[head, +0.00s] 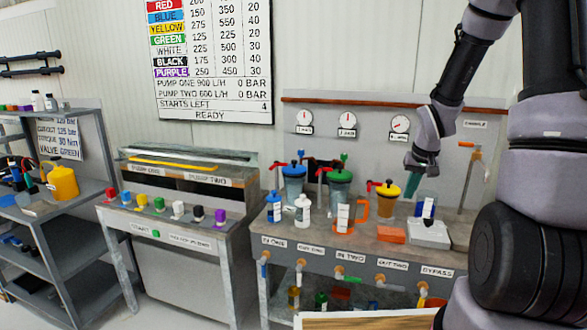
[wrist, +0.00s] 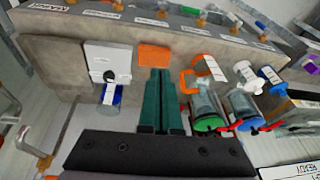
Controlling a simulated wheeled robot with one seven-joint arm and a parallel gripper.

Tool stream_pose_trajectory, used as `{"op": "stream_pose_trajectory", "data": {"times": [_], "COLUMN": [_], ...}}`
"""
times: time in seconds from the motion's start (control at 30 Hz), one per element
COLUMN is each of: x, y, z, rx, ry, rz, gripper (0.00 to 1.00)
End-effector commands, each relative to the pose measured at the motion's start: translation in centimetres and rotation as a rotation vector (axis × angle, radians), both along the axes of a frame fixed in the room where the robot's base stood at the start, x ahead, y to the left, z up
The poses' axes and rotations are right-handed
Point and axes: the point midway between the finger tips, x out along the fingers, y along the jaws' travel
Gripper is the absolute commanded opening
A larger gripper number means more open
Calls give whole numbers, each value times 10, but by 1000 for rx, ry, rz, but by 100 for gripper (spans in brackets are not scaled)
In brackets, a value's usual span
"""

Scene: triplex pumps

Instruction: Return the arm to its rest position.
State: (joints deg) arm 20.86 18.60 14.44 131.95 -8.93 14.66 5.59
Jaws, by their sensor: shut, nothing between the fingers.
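My gripper (head: 421,162) is in the air above the right part of the grey workbench (head: 385,245), in front of the wall panel with gauges. In the wrist view its two green fingers (wrist: 160,105) lie side by side, closed, with nothing between them. My dark and grey arm reaches in from the upper right of the head view. The fingertips point toward the orange block (wrist: 153,56) in the wrist view; I cannot tell the exact height above the bench.
A pump console (head: 180,205) and a shelf (head: 65,205) stand left. Floor shows between them.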

Motion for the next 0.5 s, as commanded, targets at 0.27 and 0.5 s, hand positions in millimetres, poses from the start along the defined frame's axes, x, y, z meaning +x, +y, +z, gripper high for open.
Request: {"op": "stream_pose_trajectory", "data": {"times": [0.27,0.5], "x": [-48,-114], "y": [24,53], "z": [124,203], "rx": [-28,36], "ry": [-99,-189], "rz": [-63,-106], "gripper": [0,0]}}
